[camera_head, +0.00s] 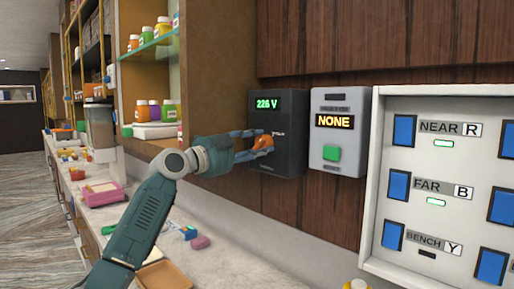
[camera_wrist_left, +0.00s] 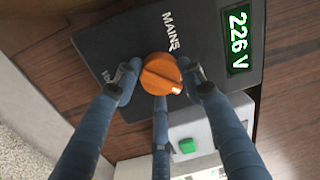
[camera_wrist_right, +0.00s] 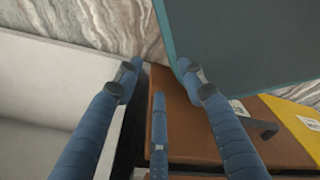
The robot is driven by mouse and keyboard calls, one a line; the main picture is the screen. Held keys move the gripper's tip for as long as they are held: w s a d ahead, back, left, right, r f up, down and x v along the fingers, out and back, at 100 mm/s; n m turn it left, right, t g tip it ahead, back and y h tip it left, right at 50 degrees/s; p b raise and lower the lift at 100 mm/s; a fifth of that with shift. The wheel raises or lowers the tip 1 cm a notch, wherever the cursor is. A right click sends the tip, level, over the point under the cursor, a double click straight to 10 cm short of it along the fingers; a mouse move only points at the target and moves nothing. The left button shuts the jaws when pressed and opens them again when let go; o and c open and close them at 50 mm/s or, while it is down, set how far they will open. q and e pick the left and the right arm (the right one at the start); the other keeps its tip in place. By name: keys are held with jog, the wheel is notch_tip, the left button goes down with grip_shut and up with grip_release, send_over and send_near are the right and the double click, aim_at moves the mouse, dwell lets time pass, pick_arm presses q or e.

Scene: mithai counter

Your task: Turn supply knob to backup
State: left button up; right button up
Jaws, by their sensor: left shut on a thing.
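The orange supply knob (camera_head: 264,144) sits on a dark wall box (camera_head: 291,165) with a green "226 V" display. In the left wrist view the knob (camera_wrist_left: 160,74) has a raised ridge, and the word "MAINS" stands by it on the panel. Another label at the left is mostly hidden by a finger. My left gripper (camera_head: 254,147) is shut on the knob, with its blue fingers around it. My right gripper (camera_wrist_right: 158,80) shows only in its own wrist view; its fingers are spread with nothing between them.
Right of the box is a grey panel (camera_head: 340,173) reading "NONE" with a green button (camera_head: 331,153). Further right is a white switch board (camera_head: 377,225) with blue switches. Open shelves (camera_head: 160,42) stand left, above a cluttered counter (camera_head: 230,262). A brown drawer front (camera_wrist_right: 185,125) lies below my right gripper.

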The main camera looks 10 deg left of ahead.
dwell(0.5)
pick_arm(q)
jog(key=o, duration=1.2)
jog(key=shift+c, duration=0.2)
jog(key=shift+s, duration=0.1)
jog(key=v, duration=1.2)
